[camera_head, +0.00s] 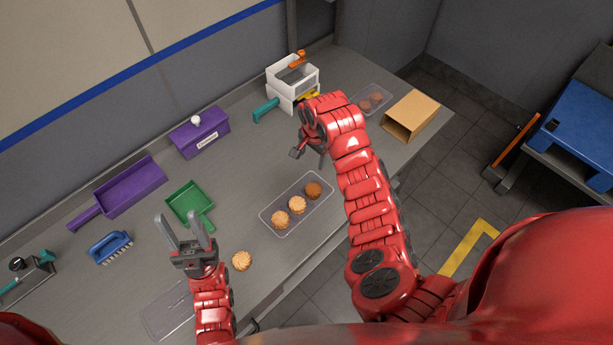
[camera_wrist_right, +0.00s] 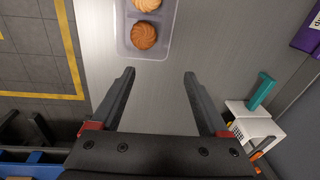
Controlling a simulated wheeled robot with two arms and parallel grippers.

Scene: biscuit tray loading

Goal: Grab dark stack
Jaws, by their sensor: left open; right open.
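A clear tray (camera_head: 270,231) on the grey table holds a row of round biscuits: two pale ones (camera_head: 280,219) and a darker brown one (camera_head: 313,190) at the far end. In the right wrist view, the darker biscuit (camera_wrist_right: 143,35) sits at the near end of the tray, beyond the fingertips. My right gripper (camera_wrist_right: 159,73) is open and empty, apart from it. In the head view it is partly hidden by its arm. A second clear tray (camera_head: 384,90) farther back holds dark brown biscuits (camera_head: 376,97). My left gripper (camera_head: 178,217) is open and empty above the near table.
A loose pale biscuit (camera_head: 241,260) and an empty clear tray (camera_head: 158,323) lie near my left arm. A green scoop (camera_head: 188,203), purple scoop (camera_head: 130,188), purple box (camera_head: 200,133) and blue brush (camera_head: 110,245) stand left. A white device (camera_head: 293,77) and cardboard box (camera_head: 411,115) are behind.

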